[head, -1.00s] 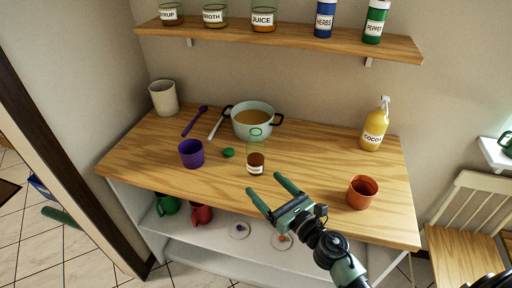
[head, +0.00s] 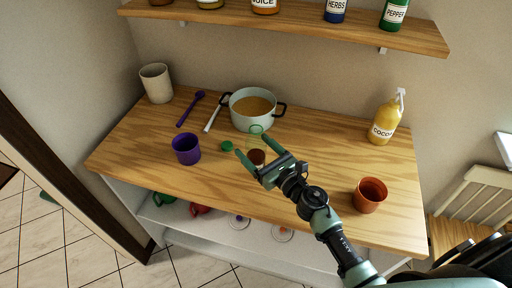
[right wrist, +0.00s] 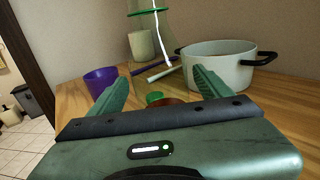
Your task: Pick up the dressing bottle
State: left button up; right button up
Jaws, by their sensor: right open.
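My left gripper is not in view.
A yellow cocoa bottle (head: 385,120) and an orange cup (head: 369,195) stand to the right. A shelf (head: 300,28) hangs above.

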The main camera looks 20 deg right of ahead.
jog(key=shift+x, duration=1.25)
jog(key=shift+w+f, duration=0.1)
jog(key=shift+w, duration=0.1)
jog(key=shift+s, duration=0.1)
grip_shut()
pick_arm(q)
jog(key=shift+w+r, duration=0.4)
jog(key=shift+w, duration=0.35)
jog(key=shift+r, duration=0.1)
pick_arm(e)
jog(key=shift+r, duration=0.25)
